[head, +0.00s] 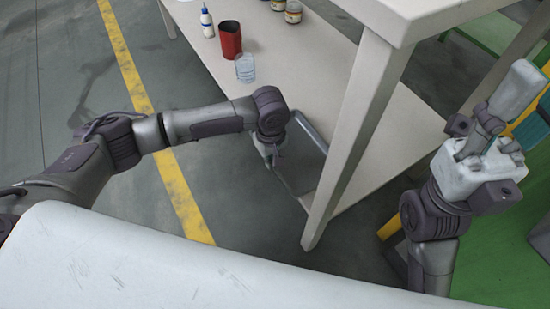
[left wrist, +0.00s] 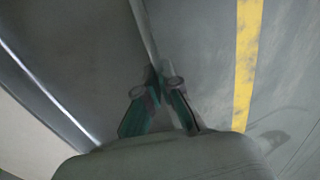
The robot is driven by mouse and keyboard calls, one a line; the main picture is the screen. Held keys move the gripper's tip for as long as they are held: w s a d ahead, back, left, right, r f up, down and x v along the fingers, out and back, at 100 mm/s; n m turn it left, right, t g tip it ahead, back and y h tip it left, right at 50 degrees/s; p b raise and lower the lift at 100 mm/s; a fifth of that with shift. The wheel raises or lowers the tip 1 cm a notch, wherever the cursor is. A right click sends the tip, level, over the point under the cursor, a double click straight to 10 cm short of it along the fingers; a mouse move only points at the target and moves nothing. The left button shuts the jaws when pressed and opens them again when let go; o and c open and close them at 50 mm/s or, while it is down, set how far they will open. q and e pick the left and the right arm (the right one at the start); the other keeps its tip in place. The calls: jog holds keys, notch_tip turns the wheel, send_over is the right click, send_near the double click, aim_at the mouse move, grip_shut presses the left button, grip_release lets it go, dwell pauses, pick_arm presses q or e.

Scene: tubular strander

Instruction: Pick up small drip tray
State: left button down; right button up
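The small drip tray (head: 303,130) is a dark grey, shallow tray with a lighter rim. In the head view it hangs tilted beside the front edge of the lower shelf, partly hidden by my left wrist. My left gripper (head: 275,158) is at its near side. In the left wrist view the fingers (left wrist: 158,84) come together on the thin rim of the tray (left wrist: 85,65), whose dark inner face spreads to the left. My right gripper (head: 490,150) is at the right, away from the tray; its fingers are hard to make out.
A cream table (head: 352,130) with a lower shelf (head: 290,60) stands close to the tray. A red cup (head: 230,40), a clear cup (head: 245,68), a white bottle (head: 207,23) and jars (head: 293,12) stand on the shelf. Open floor with a yellow line (head: 150,110) lies left.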

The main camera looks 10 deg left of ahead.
pick_arm(q)
jog(key=c, duration=1.2)
grip_release()
jog(key=shift+c, duration=0.2)
jog(key=shift+r, duration=0.1)
notch_tip(320, 180, up, 12)
